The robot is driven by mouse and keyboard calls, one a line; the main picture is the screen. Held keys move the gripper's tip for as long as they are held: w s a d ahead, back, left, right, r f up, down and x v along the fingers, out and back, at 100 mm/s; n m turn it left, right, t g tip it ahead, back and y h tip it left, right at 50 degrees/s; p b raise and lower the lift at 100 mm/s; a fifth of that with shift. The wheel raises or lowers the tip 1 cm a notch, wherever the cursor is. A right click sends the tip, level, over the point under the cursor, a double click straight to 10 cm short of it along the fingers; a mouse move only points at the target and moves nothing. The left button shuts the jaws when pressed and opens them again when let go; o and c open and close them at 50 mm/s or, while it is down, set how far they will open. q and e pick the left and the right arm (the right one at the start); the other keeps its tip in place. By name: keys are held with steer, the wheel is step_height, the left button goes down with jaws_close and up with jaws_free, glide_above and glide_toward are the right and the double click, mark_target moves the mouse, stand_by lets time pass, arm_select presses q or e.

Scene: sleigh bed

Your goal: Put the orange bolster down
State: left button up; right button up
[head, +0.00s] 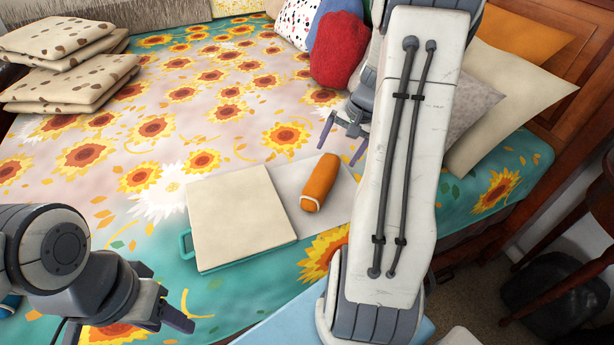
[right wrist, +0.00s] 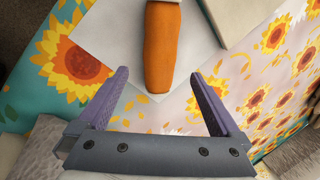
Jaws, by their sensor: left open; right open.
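The orange bolster (head: 320,182) lies on a pale flat panel (head: 289,184) on the bed, beside a cream square cushion (head: 240,215). In the right wrist view the bolster (right wrist: 160,45) lies ahead of the fingertips, with its near end between their lines and apart from them. My right gripper (head: 343,140) is open and empty, up and right of the bolster in the head view; its fingers also show in the right wrist view (right wrist: 165,100). My left gripper (head: 170,315) is at the lower left, away from the bolster, open with nothing seen in it.
A sunflower-print cover (head: 160,125) spreads over the bed. A teal-handled tray (head: 187,245) lies under the cream cushion. Spotted cushions (head: 65,85) are stacked at the upper left. A red cushion (head: 340,50) and pale pillows (head: 510,100) lie near the headboard. A wooden chair (head: 565,240) stands at right.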

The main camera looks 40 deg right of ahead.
steer(key=a+r+n+g, duration=0.3)
steer(key=a+n, duration=0.5)
steer(key=a, duration=1.5)
steer(key=s+a+r+n, duration=0.3)
steer(key=s+a+n, duration=0.8)
steer(key=s, duration=0.7)
steer(key=a, duration=0.3)
steer(key=shift+h, duration=0.3)
step_height(320, 180, up, 3)
steer(key=p, duration=0.3)
steer(key=shift+r, duration=0.2)
